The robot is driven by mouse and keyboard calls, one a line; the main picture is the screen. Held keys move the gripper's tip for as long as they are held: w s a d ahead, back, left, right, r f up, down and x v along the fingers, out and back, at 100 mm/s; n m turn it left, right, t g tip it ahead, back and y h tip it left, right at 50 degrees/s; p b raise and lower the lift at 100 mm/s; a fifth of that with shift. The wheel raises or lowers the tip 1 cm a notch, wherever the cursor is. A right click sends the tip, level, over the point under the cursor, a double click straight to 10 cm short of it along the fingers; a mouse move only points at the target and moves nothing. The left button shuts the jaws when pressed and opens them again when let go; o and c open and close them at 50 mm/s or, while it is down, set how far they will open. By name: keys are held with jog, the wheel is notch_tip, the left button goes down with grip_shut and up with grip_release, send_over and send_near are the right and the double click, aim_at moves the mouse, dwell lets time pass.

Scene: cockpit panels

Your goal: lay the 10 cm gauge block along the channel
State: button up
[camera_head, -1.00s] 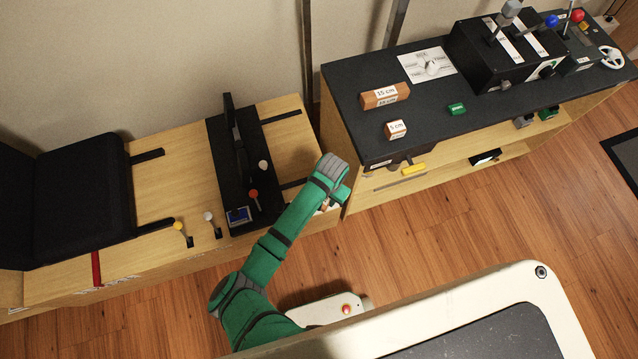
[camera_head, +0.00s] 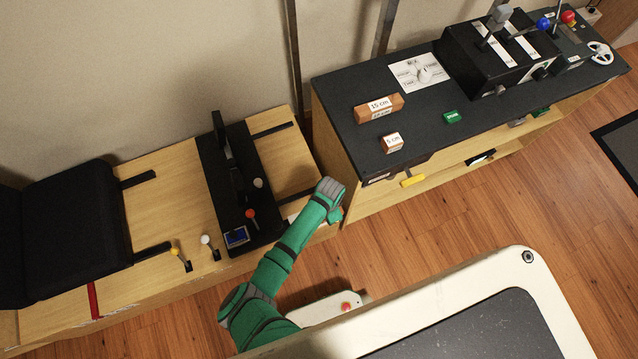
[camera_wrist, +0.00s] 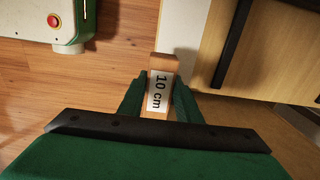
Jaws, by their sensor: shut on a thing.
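The 10 cm gauge block (camera_wrist: 160,83) is a wooden block with a white "10 cm" label, seen in the wrist view. My gripper (camera_wrist: 160,100) is shut on it, with a green finger on each side and one end of the block sticking out beyond them. In the head view my gripper (camera_head: 335,213) is low beside the near right corner of the wooden seat bench, left of the dark-topped console; the block is hidden there by my arm. A channel cannot be made out for certain in these frames.
The 15 cm block (camera_head: 379,107) and the 5 cm block (camera_head: 392,142) lie on the dark console top (camera_head: 345,90). The wooden bench (camera_head: 160,200) carries levers. Open floor lies in front.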

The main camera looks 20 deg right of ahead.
jog(key=w+f, duration=0.1)
jog(key=w+a+f, duration=0.1)
jog(key=f, duration=0.1)
jog(key=w+a+f, duration=0.1)
jog(key=shift+f, duration=0.3)
jog(key=shift+w+a+f, duration=0.1)
jog(key=shift+f, duration=1.6)
jog(key=shift+f, duration=0.15)
jog(key=o, duration=1.2)
notch_tip(320, 180, up, 12)
jog(key=shift+r, duration=0.2)
